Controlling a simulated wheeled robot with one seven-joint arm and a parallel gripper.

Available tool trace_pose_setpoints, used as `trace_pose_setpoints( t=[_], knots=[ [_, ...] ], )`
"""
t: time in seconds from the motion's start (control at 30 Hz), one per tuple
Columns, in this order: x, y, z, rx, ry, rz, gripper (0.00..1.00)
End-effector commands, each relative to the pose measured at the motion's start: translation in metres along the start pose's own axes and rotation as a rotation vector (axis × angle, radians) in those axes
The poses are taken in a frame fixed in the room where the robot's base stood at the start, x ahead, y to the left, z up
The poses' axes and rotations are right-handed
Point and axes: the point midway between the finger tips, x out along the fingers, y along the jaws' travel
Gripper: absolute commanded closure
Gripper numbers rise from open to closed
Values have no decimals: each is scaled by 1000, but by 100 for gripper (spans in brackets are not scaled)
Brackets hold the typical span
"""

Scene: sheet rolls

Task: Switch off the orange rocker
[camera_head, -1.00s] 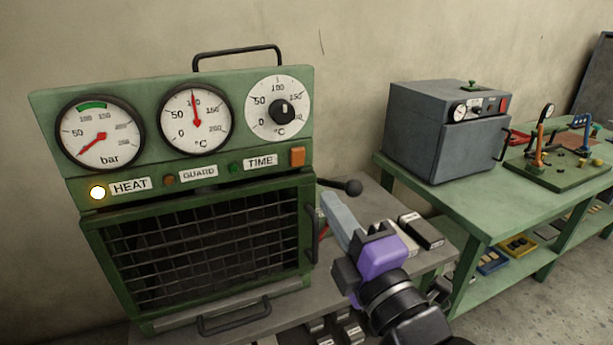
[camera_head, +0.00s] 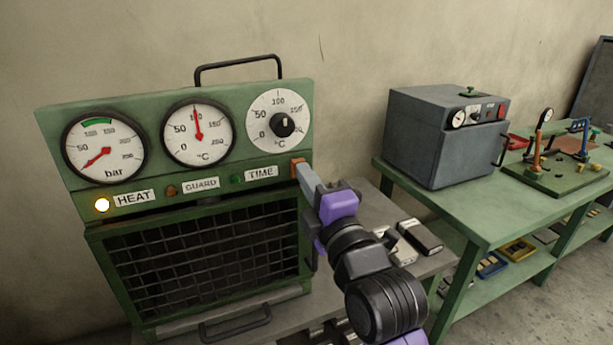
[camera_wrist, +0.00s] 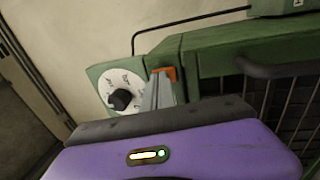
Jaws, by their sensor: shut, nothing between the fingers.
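The orange rocker (camera_head: 296,167) sits at the right end of the label row on the green press panel (camera_head: 220,110). It also shows in the wrist view (camera_wrist: 166,73), partly hidden behind my fingers. My gripper (camera_head: 304,172) is shut and empty, with its grey fingertips at the rocker. I cannot tell whether they touch it. The HEAT lamp (camera_head: 102,205) on the panel glows. The GUARD lamp (camera_head: 171,191) and the TIME lamp (camera_head: 237,179) look dim.
The black dial knob (camera_head: 283,125) is just above the rocker; the wrist view shows it left of my fingers (camera_wrist: 120,99). A wire guard (camera_head: 205,250) lies below the panel. A grey oven (camera_head: 440,135) stands on the green bench (camera_head: 445,205) at the right.

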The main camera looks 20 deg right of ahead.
Motion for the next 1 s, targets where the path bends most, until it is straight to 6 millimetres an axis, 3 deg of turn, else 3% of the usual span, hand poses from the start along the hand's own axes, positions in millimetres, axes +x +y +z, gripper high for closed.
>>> trace_pose_setpoints(
  t=[1.0],
  knots=[
    [16,17,1,0,-2,-213,100]
  ],
)
